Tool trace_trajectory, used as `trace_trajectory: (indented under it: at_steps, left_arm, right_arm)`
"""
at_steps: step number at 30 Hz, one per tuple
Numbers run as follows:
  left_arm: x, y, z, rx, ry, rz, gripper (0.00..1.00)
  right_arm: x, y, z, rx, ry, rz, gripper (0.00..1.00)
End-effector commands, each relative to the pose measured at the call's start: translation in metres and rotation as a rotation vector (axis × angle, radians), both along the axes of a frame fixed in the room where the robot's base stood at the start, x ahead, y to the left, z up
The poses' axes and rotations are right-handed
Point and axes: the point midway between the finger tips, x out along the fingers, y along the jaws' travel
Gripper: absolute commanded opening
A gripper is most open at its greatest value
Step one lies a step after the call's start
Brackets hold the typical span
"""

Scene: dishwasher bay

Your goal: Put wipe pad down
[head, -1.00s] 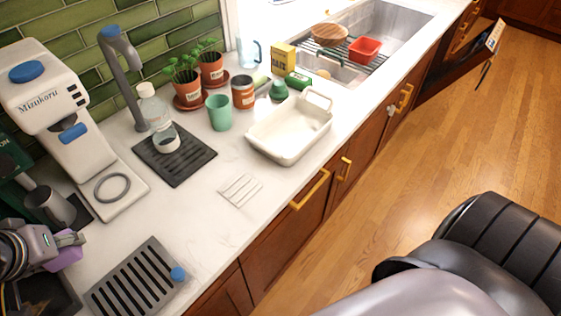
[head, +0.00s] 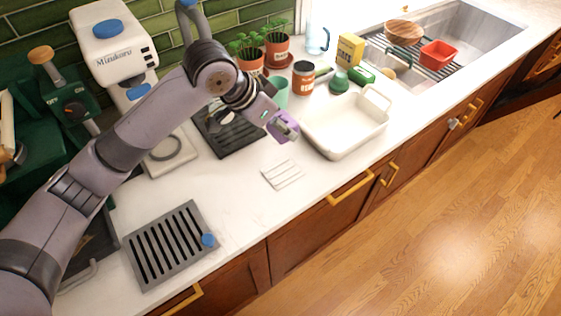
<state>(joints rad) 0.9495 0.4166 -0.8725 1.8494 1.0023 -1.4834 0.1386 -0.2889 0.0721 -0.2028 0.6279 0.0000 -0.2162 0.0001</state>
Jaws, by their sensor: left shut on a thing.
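My left arm reaches from the left across the counter. My left gripper (head: 285,127) is shut on a small purple wipe pad (head: 277,121), which is partly hidden by the fingers. The gripper is over the counter, beside the left end of the white tray (head: 345,134); whether the pad touches anything cannot be told. A pale patch with grey lines (head: 283,174) lies on the counter below and in front of the gripper. My right gripper is not in view.
The counter (head: 235,190) is bare around the lined patch. A slotted grey drip tray (head: 170,243) with a blue knob lies at the front left. A black mat (head: 236,142), a green cup (head: 279,92) and a brown jar (head: 303,78) stand behind the gripper. The sink is at the far right.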

Motion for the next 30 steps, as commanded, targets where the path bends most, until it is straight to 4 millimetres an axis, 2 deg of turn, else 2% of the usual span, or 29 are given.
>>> trace_trajectory:
  at_steps: [3, 9, 17, 24, 30]
  left_arm:
    - [-0.002, 0.001, -0.033, 0.001, 0.007, 0.002, 0.07]
    - [-0.001, 0.001, -0.078, 0.0, 0.004, 0.003, 0.07]
    - [0.0, 0.0, -0.104, 0.0, 0.002, 0.002, 0.07]
    - [0.0, 0.0, -0.137, 0.0, 0.001, 0.003, 0.07]
    - [0.0, 0.0, -0.14, 0.0, -0.001, 0.002, 0.07]
  right_arm:
    - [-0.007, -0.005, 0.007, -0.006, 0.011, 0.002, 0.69]
    - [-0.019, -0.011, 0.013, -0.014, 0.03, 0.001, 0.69]
    - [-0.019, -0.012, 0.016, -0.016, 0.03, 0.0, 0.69]
    - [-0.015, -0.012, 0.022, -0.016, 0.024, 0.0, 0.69]
    - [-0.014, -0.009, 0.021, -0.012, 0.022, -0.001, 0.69]
